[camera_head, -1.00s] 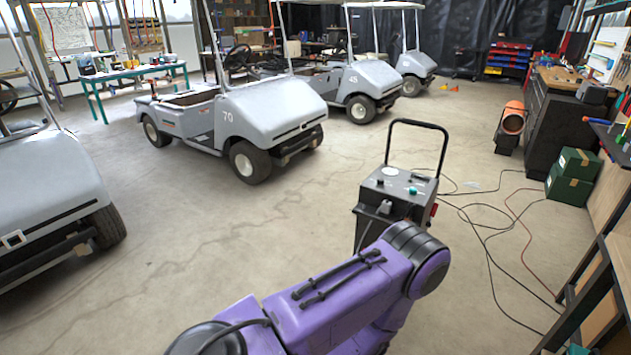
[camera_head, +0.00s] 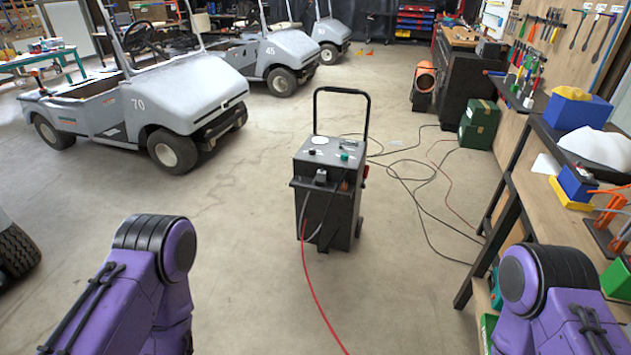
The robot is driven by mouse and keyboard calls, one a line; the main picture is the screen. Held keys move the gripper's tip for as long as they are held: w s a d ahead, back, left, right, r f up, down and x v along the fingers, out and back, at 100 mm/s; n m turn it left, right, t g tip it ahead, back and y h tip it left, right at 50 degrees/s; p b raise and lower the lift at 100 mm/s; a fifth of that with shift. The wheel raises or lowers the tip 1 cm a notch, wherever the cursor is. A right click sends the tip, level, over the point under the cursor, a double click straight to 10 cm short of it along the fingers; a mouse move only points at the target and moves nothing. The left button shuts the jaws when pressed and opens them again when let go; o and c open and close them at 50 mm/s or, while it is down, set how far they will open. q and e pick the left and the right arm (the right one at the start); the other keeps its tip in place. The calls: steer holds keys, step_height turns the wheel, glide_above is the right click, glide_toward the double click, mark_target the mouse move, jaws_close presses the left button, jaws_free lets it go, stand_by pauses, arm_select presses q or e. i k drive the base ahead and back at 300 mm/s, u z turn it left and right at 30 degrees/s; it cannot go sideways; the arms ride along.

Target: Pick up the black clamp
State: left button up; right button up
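I cannot make out the black clamp for certain. A wheeled grey and black charger box (camera_head: 328,185) with a tall black handle stands upright on the floor in the middle. A small dark piece (camera_head: 320,176) sits at the ledge on its front; it is too small to tell whether it is a clamp. A red cable (camera_head: 314,286) and a dark cable hang from the charger's front. My two purple arms show at the bottom left and bottom right. Neither gripper is in view.
A workbench shelf (camera_head: 520,190) with tools and bins runs along the right. Dark cables (camera_head: 420,200) lie on the floor right of the charger. Grey carts, including cart 70 (camera_head: 165,95), stand at the back left. Floor between cart and charger is clear.

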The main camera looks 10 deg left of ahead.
mark_target(344, 183)
steer(key=u, duration=0.7)
steer(key=i, duration=2.1)
steer(key=z, duration=0.35)
